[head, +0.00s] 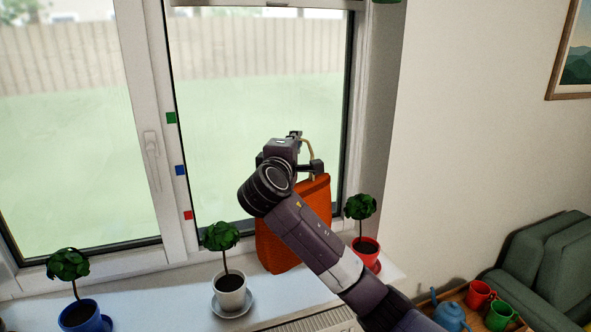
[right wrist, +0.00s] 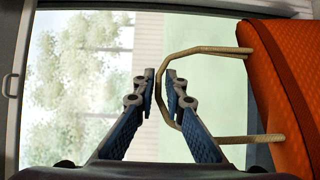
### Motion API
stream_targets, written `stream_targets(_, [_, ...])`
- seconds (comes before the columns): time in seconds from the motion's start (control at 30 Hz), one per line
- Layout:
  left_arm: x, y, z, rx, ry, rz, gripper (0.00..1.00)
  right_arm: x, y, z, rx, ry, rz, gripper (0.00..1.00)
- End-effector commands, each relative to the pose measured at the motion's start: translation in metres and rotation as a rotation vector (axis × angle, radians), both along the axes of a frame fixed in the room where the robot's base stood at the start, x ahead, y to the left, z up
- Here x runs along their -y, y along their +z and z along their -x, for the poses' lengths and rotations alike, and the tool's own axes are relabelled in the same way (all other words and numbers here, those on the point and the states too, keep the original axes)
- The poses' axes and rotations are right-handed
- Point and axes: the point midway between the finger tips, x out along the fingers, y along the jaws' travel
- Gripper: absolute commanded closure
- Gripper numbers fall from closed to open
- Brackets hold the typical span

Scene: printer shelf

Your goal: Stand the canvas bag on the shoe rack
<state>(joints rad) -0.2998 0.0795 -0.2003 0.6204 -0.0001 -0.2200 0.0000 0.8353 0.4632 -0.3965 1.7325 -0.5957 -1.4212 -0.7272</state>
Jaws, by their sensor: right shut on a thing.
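The canvas bag (head: 284,246) is orange with a tan rope handle, and is at the window sill, partly hidden behind my right arm. In the head view its base looks at or close to the sill; I cannot tell whether it touches. My right gripper (head: 297,135) is above the bag, shut on its handle. In the right wrist view the handle (right wrist: 208,50) loops between the fingertips (right wrist: 161,92), and the bag (right wrist: 288,80) is at the right. My left gripper is not in view. No shoe rack shows.
Potted plants in blue (head: 82,317), white (head: 230,292) and red (head: 366,251) pots stand along the sill (head: 165,297), the last two near the bag. The window (head: 225,110) is behind. At lower right are a wooden tray with a blue teapot (head: 450,315) and mugs, and a green sofa (head: 545,262).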

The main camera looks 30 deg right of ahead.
Motion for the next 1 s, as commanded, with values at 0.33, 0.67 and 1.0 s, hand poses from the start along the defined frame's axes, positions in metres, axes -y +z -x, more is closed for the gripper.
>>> stream_targets(0.33, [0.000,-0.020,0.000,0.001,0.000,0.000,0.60,-0.001,0.086,0.001,0.009,0.002,0.001,1.00])
stream_targets(0.67, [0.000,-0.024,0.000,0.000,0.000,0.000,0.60,0.000,0.119,0.001,0.006,0.001,0.001,1.00])
stream_targets(1.0, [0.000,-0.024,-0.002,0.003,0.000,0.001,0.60,-0.001,0.121,0.000,0.005,0.002,0.002,1.00])
